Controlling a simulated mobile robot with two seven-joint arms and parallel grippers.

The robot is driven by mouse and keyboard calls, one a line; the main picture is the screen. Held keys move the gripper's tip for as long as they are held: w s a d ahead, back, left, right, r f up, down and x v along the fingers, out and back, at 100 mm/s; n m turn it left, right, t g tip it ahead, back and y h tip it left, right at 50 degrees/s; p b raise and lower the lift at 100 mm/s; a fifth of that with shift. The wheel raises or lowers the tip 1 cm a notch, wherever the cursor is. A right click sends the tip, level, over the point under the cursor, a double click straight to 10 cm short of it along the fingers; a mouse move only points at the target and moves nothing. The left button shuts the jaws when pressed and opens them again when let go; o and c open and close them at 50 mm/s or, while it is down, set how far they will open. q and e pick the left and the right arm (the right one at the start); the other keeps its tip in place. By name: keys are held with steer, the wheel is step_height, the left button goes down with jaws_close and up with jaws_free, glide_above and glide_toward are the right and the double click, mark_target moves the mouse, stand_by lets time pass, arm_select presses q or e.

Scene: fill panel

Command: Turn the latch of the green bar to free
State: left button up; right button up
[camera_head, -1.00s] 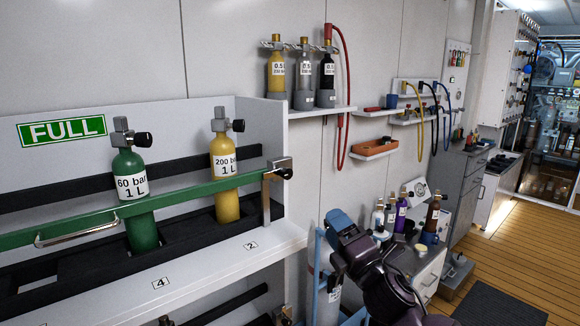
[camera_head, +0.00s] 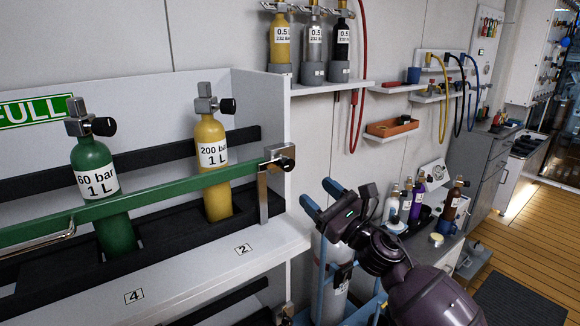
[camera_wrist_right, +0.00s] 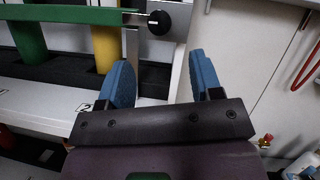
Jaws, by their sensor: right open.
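The green bar (camera_head: 150,197) runs across the front of the shelf, in front of a green cylinder (camera_head: 92,165) and a yellow cylinder (camera_head: 212,150). My left gripper is not in view.
The shelf's white side wall (camera_head: 262,100) rises behind the latch. Small cylinders stand on a wall shelf (camera_head: 325,86) above. Bottles stand on a grey cabinet (camera_head: 440,258) to the right. A blue frame with a grey cylinder (camera_head: 330,290) is below my right gripper.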

mark_target(290, 167)
steer(key=x, duration=0.9)
steer(key=shift+w+a+r, duration=0.15)
steer(key=shift+w+a, duration=0.05)
steer(key=shift+a, duration=0.1)
steer(key=c, duration=0.9)
